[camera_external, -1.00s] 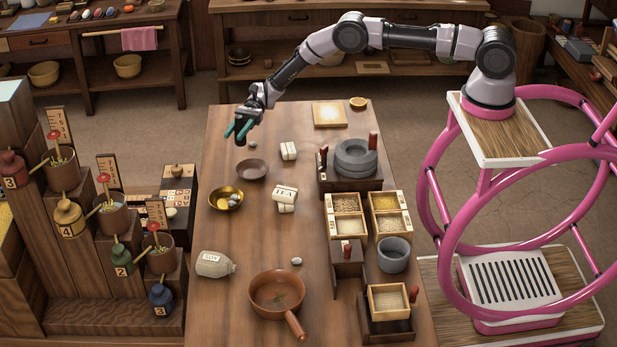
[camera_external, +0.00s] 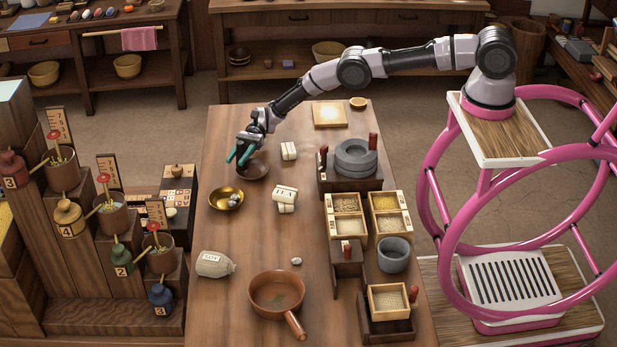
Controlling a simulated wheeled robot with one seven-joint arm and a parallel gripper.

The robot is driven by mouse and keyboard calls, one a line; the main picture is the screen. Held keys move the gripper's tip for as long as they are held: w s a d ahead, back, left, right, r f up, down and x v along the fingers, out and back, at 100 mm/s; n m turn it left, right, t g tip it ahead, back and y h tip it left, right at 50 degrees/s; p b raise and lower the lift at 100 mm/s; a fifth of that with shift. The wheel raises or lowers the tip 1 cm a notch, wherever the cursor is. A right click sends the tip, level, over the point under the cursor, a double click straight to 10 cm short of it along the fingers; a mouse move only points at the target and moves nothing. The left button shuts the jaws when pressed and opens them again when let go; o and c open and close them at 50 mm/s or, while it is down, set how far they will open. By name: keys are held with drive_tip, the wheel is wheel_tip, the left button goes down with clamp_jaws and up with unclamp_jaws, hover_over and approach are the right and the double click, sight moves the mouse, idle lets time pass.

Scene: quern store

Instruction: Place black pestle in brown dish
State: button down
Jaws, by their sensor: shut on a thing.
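The brown dish (camera_external: 257,173) is a small, shallow, dark round dish on the far left part of the table. My gripper (camera_external: 239,155), with green fingertips, is low at the dish's far left edge and hides part of it. It is shut on the black pestle, which is mostly hidden between the dark fingers. I cannot tell whether the pestle touches the dish.
A brass bowl (camera_external: 226,199) with small stones stands just in front of the dish. White tea packs (camera_external: 285,195) and a white block (camera_external: 289,151) lie to the right. A stone quern (camera_external: 355,158), grain boxes and a brown pan (camera_external: 277,293) stand farther off.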

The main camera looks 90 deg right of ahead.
drive_tip(key=shift+f, duration=0.1)
drive_tip(key=shift+f, duration=0.15)
drive_tip(key=c, duration=0.5)
unclamp_jaws()
